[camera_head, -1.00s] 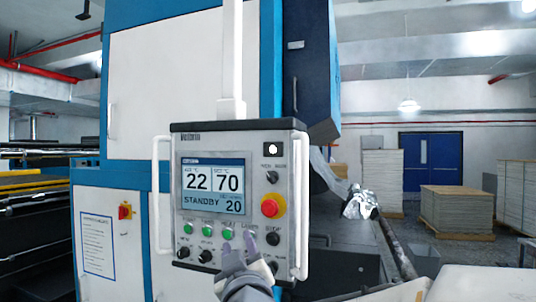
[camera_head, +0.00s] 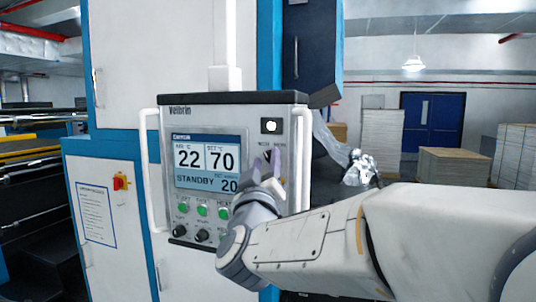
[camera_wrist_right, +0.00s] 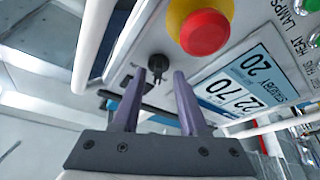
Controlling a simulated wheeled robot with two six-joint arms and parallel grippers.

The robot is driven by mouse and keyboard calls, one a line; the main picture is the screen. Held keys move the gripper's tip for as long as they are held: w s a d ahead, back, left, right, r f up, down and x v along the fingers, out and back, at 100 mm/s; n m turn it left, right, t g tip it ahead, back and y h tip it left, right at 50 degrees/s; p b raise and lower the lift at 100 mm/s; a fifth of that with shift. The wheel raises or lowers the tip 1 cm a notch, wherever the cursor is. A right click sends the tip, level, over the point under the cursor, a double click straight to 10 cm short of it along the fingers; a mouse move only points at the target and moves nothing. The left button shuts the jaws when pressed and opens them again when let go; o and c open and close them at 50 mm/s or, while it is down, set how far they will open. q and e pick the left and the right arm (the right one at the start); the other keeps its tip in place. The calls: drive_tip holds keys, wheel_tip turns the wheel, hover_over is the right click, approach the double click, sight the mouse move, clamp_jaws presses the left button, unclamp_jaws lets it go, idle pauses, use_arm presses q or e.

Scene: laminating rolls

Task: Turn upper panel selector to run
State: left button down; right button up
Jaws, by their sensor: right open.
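The upper panel selector is a small black knob (camera_wrist_right: 157,64) on the grey control panel (camera_head: 180,118). In the right wrist view it sits just beyond and between my fingertips. In the head view my fingers mostly cover it, below the small label at the panel's upper right. My right gripper (camera_head: 268,163) is open, its two purple fingers pointing at the knob, one on each side; it also shows in the right wrist view (camera_wrist_right: 159,76). I cannot tell whether the fingers touch the knob. The screen (camera_head: 207,162) reads STANDBY. My left gripper is out of view.
A red emergency button (camera_wrist_right: 205,32) on a yellow base is close beside the selector. White handle bars (camera_head: 302,160) run along both panel sides. Green buttons (camera_head: 202,210) and lower black knobs (camera_head: 202,235) are below the screen.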

drive_tip(key=shift+w+r, duration=0.1)
drive_tip(key=shift+w, duration=0.15)
drive_tip(key=shift+d, duration=0.1)
